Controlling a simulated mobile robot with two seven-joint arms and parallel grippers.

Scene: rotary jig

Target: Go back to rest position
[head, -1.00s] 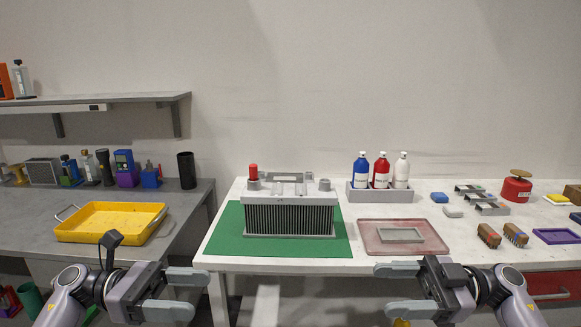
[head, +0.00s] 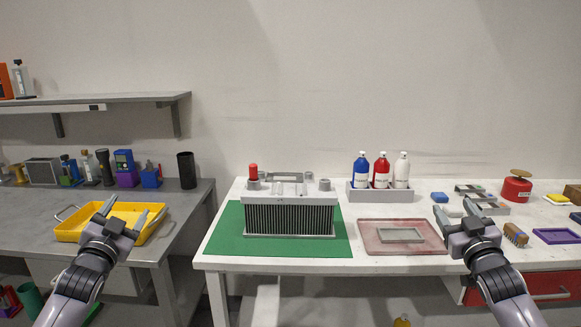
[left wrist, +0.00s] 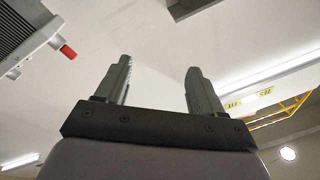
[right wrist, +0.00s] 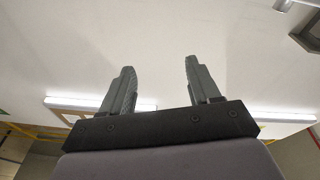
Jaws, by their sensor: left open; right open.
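My left gripper (head: 122,217) is raised in front of the yellow tray (head: 68,234) in the head view and hides part of it. Its two fingers stand apart and empty in the left wrist view (left wrist: 160,85). My right gripper (head: 456,210) is raised in front of the right part of the white table in the head view. Its fingers are also apart with nothing between them in the right wrist view (right wrist: 160,80). Both arms come up from the bottom edge with the fingers pointing upward.
A finned grey unit with a red cap (head: 290,215) stands on a green mat (head: 225,235). Bottles (head: 381,172) stand in a grey holder behind a pinkish tray (head: 375,247). Brushes and small parts lie at the right. A gap separates the two tables.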

